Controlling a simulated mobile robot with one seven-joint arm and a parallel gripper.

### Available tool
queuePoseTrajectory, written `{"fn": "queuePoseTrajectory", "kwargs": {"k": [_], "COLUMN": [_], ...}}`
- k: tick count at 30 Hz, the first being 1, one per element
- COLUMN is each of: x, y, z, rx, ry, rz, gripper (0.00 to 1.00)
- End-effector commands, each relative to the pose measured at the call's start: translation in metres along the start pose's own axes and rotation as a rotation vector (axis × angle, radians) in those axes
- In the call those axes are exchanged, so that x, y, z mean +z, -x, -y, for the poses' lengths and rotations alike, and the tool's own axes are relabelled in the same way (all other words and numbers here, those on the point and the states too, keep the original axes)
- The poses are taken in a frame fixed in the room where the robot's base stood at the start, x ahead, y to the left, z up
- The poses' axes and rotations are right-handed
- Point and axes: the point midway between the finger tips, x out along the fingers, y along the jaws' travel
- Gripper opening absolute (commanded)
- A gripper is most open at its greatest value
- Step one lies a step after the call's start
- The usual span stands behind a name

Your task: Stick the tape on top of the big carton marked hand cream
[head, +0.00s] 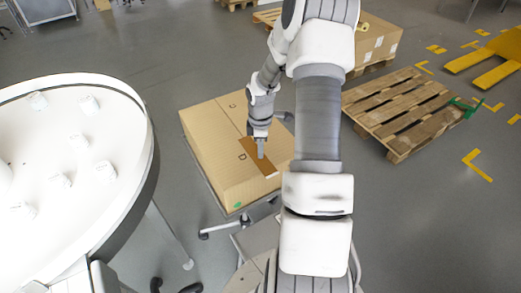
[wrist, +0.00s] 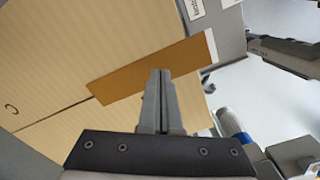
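The big carton (head: 215,138) stands closed in front of me in the head view. Its cardboard top also fills much of the wrist view (wrist: 80,50).
A round white table (head: 60,125) with several small white items stands at the left. A wooden pallet (head: 410,108) lies at the right, with another carton (head: 378,45) on a pallet behind it. A yellow pallet jack (head: 490,65) is at the far right. Grey floor lies between them.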

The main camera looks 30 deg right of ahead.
Motion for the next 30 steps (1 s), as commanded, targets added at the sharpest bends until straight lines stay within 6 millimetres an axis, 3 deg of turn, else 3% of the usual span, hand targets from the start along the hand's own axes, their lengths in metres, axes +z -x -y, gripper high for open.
{"fn": "queuePoseTrajectory", "kwargs": {"k": [30], "x": [0.0], "y": [-0.018], "z": [0.0], "rx": [0.0], "ry": [0.0], "rz": [0.0], "gripper": [0.0]}}
